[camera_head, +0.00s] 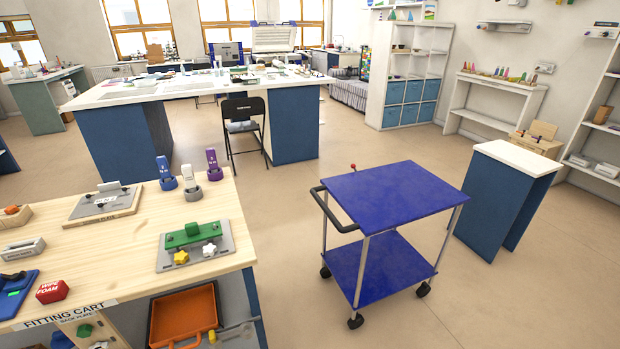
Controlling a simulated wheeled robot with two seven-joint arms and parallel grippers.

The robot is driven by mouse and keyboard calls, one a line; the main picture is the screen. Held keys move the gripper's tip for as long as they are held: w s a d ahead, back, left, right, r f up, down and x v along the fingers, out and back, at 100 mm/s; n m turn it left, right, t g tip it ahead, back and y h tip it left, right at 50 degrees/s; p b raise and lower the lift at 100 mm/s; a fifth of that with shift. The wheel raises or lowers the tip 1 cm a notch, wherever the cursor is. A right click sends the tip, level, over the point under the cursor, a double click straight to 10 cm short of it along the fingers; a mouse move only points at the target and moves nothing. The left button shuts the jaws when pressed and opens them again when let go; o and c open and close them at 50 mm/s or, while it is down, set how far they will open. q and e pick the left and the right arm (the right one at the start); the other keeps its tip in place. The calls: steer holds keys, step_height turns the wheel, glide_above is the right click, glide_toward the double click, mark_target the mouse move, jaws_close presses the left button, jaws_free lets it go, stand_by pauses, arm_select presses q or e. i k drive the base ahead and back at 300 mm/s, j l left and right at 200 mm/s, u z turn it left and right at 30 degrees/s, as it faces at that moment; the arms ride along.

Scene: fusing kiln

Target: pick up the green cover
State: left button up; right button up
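The green cover (193,236) is a flat green block with a raised handle on top. It lies on a grey plate (222,243) near the right end of the wooden table at the lower left. A yellow star-shaped knob (181,257) and a white star-shaped knob (209,249) sit on the plate in front of the cover. Whether the cover is fixed to the plate, I cannot tell. Neither of my grippers is in view.
Three upright bottle-like items, blue (165,173), white (191,182) and purple (213,164), stand behind the cover. Left are another plate (104,201) and a red block (52,291). A blue cart (390,188) stands right of the table, with open floor between.

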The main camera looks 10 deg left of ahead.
mark_target(192, 232)
steer(key=u, duration=1.3)
